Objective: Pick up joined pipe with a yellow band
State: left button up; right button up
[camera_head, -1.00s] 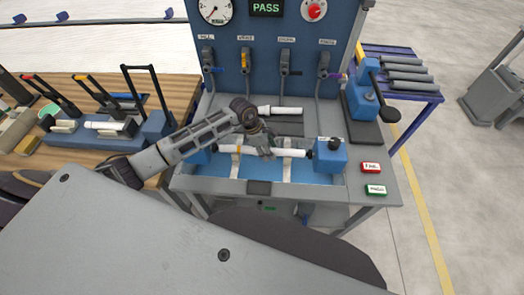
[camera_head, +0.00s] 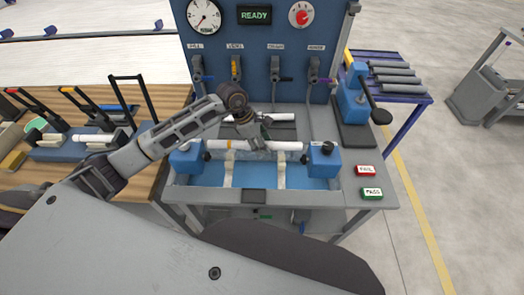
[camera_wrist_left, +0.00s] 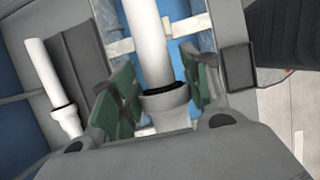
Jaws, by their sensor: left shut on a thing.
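The white joined pipe (camera_head: 285,146) has a yellow band (camera_head: 230,145) near its left end. It is level, a little above the two cream supports in the blue tray. My left gripper (camera_head: 262,143) is shut on it near its middle. In the left wrist view the green finger pads of my left gripper (camera_wrist_left: 165,88) sit on both sides of the joint collar, and the white joined pipe (camera_wrist_left: 154,45) runs away from me. The pads hide part of the collar. My right gripper is out of view.
Blue end clamps stand left (camera_head: 187,159) and right (camera_head: 323,162) of the tray. A panel with gauge and READY display (camera_head: 254,15) stands behind. FAIL (camera_head: 366,170) and PASS (camera_head: 372,193) buttons are at right. Another white pipe (camera_wrist_left: 45,75) lies behind the tray.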

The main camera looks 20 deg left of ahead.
pick_arm(q)
jog(key=shift+r, duration=0.9)
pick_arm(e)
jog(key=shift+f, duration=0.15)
pick_arm(q)
jog(key=shift+s+f, duration=0.15)
